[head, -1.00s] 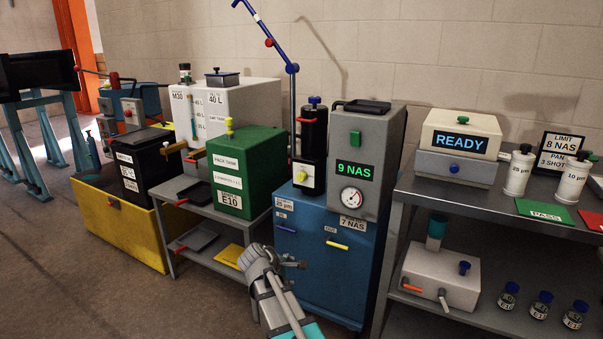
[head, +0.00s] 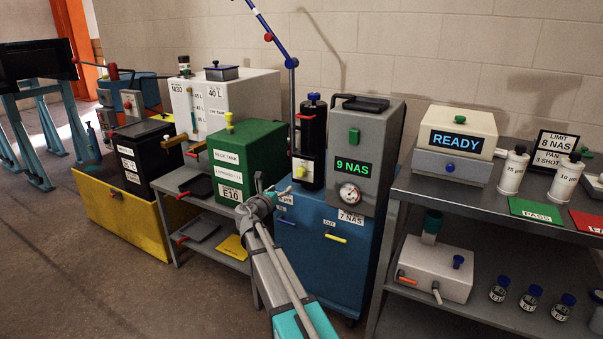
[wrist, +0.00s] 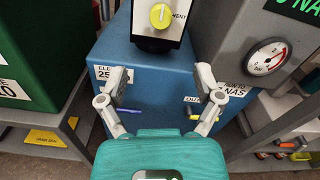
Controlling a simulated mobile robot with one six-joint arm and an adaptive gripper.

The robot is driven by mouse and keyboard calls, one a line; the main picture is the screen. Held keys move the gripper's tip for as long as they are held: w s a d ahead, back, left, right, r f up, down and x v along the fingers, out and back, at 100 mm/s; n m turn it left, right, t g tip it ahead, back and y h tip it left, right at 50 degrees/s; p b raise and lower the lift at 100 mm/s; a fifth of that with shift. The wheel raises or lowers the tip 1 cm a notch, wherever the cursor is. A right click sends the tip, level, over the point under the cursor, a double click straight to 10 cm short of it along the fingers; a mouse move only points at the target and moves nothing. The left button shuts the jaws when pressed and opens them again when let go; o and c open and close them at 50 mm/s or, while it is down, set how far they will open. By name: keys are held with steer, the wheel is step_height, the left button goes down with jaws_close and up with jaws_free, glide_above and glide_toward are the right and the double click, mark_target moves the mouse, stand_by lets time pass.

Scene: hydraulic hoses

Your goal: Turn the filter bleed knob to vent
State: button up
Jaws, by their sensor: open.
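The black filter housing (head: 314,135) stands on the blue cart (head: 322,270), left of the grey unit. It has a blue knob (head: 314,99) on top, a red part on its left side and a yellow knob (head: 301,171) on a white front plate. In the wrist view the yellow knob (wrist: 160,15) sits at the top edge, its ridge roughly upright, beside lettering ending in "ENT". I cannot tell which knob is the bleed. My gripper (head: 273,183) is open and empty, in front of and below the yellow knob. Both fingers show in the wrist view (wrist: 161,80), apart from the knob.
The grey unit (head: 377,145) with "9 NAS" display and gauge (head: 349,193) stands close right of the housing. The green pack tank (head: 262,155) is close left. Blue (head: 286,221) and yellow (head: 336,238) handles are on the cart front.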

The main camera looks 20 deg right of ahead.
mark_target(299, 174)
steer(key=x, duration=1.3)
steer(key=shift+w+d, duration=0.25)
steer(key=shift+d, duration=0.05)
